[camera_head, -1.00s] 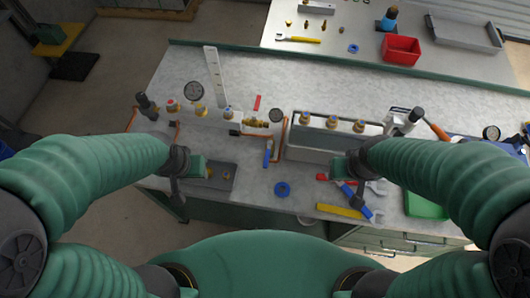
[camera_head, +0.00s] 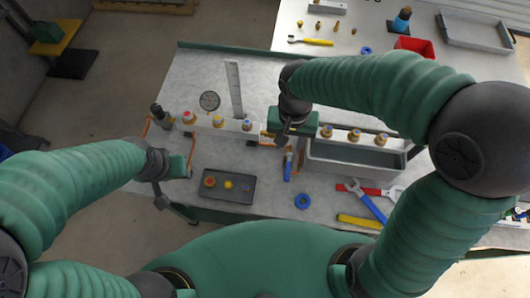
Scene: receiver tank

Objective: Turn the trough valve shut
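The grey trough (camera_head: 320,163) stands on the bench right of centre. A valve with a blue lever handle (camera_head: 288,167) sits at the trough's left end; the lever points toward the bench's front edge. My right gripper (camera_head: 282,142) is over the valve body and hides most of it, with the lever showing just below. I cannot tell whether its fingers touch the valve or how far apart they are. My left gripper (camera_head: 174,190) is at the bench's left front edge, left of a dark tray; its fingers are partly hidden and it holds nothing visible.
The dark tray (camera_head: 246,196) holds small coloured fittings. A blue ring (camera_head: 302,201), a blue-handled wrench (camera_head: 372,206), a red-handled wrench (camera_head: 372,191) and a yellow bar (camera_head: 359,221) lie in front of the trough.

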